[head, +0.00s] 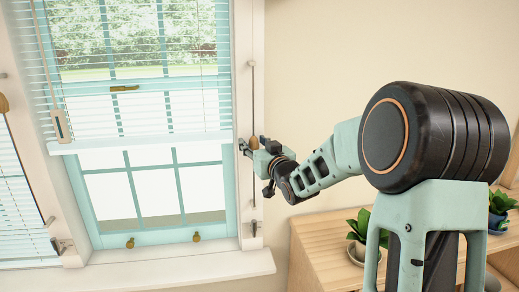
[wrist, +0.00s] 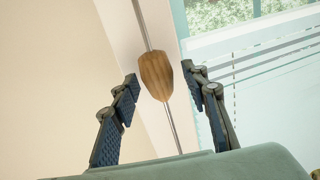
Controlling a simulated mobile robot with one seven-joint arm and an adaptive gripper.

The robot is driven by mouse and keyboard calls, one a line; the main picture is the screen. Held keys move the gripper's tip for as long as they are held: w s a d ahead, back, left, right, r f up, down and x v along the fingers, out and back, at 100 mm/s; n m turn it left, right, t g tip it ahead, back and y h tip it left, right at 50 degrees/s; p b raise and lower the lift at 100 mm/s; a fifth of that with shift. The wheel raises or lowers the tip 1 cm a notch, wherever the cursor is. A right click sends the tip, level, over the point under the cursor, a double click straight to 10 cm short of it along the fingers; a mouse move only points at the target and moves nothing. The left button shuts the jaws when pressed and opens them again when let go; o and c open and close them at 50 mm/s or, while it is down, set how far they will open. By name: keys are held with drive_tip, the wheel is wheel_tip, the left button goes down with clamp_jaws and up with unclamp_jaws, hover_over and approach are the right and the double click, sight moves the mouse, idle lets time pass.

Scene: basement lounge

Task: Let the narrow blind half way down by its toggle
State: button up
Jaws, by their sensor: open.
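A wooden toggle (wrist: 156,76) hangs on a thin cord in the wrist view, in front of the white window frame. My gripper (wrist: 161,77) is open, with one finger on each side of the toggle and visible gaps to both. In the head view my gripper (head: 246,147) reaches the right window frame at the toggle (head: 254,142), which it partly hides. The cord (head: 253,100) runs up and down that frame. The slatted blind (head: 150,120) beside it covers the upper part of the window, its bottom rail (head: 145,142) about mid-height.
Another blind (head: 15,190) hangs at the left edge, with a second wooden toggle (head: 3,103) near it. A white sill (head: 170,268) juts out below. A wooden cabinet (head: 320,255) with potted plants (head: 359,232) stands at lower right.

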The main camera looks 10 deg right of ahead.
drive_tip(key=s+d, duration=0.2)
drive_tip(key=s, duration=0.9)
drive_tip(key=shift+s, duration=0.2)
drive_tip(key=shift+d+r, duration=0.1)
drive_tip(key=shift+d, duration=0.05)
